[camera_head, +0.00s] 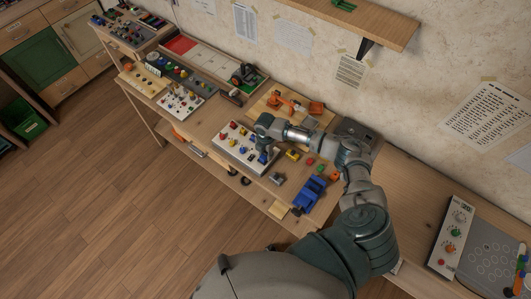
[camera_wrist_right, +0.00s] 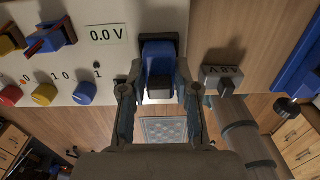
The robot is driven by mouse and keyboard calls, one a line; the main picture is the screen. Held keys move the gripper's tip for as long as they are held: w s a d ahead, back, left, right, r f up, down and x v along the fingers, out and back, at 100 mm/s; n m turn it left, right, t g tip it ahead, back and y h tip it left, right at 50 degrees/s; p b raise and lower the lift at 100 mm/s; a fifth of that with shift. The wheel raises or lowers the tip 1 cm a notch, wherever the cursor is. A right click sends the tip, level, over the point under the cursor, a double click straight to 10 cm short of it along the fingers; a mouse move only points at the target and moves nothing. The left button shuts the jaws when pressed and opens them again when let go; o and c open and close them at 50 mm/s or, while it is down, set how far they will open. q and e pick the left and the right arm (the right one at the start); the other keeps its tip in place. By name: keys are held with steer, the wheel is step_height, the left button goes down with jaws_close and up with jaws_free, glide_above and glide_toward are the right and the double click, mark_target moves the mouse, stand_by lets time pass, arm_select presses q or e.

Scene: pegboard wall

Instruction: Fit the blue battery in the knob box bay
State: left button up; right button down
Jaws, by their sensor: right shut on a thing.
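The knob box (camera_head: 232,150) is a pale panel with coloured knobs on the bench. In the wrist view its face (camera_wrist_right: 85,65) shows a 0.0 V display and several knobs. My right gripper (camera_head: 264,157) is at the box's right end, pointing down. In the wrist view the right gripper (camera_wrist_right: 158,92) is shut on the blue battery (camera_wrist_right: 158,58), with one finger on each side. The battery's far end is at a dark bay opening (camera_wrist_right: 176,40) beside the display. How deep it sits there is hidden. My left gripper is not in view.
An orange toy arm (camera_head: 288,102) stands behind.

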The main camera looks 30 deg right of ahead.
stand_by(0.3)
steer(key=shift+c, duration=1.8)
jaws_free()
steer(key=shift+f, duration=0.1)
step_height(320, 180, up, 7)
steer(key=p, duration=0.7)
